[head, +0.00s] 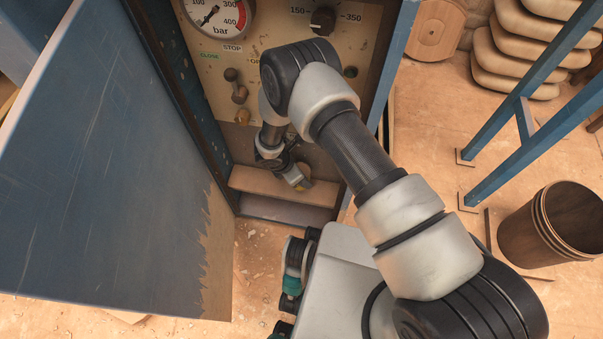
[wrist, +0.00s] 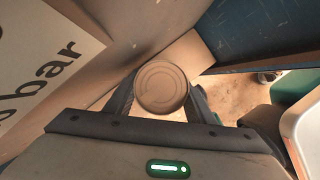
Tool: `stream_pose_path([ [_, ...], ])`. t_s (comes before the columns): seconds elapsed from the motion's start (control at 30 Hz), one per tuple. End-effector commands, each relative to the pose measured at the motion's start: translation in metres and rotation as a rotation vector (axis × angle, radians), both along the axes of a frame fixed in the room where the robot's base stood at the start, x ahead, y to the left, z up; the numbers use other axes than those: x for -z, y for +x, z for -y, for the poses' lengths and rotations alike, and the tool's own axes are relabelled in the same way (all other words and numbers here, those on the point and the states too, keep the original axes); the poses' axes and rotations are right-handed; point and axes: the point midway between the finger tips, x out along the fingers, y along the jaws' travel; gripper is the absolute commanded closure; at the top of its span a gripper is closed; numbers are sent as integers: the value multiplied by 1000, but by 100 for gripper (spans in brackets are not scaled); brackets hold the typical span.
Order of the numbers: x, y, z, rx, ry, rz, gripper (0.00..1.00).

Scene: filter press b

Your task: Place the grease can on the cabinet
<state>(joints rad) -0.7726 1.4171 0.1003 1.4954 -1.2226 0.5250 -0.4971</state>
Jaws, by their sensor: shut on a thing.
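The grease can (wrist: 161,87) is a small round brownish can, seen from its ringed end between my fingers in the wrist view. My gripper (wrist: 160,98) is shut on it. In the head view my gripper (head: 297,178) is low in front of the cabinet (head: 395,55), by the tan ledge (head: 250,181) at its bottom. The can (head: 304,171) shows there only as a small tan piece, partly hidden by my gripper. I cannot tell whether it touches the ledge.
The cabinet's blue door (head: 105,170) stands open at the left. The panel has a pressure gauge (head: 215,12), a dial (head: 323,18) and a lever (head: 235,85). At the right are a blue frame (head: 530,95), a brown bin (head: 550,225) and stacked sacks (head: 510,60).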

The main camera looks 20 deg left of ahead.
Motion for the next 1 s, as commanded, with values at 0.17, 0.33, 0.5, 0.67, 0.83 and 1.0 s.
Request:
stream_pose_path([
  [0.17,13,0,-2,-4,2,3,83],
  [0.33,42,-3,0,-12,1,2,83],
  [0.5,52,-5,0,-20,2,3,83],
  [0.67,52,-5,0,-20,3,4,83],
  [0.83,57,-5,0,-20,2,3,83],
  [1.0,55,-5,0,-19,3,3,43],
])
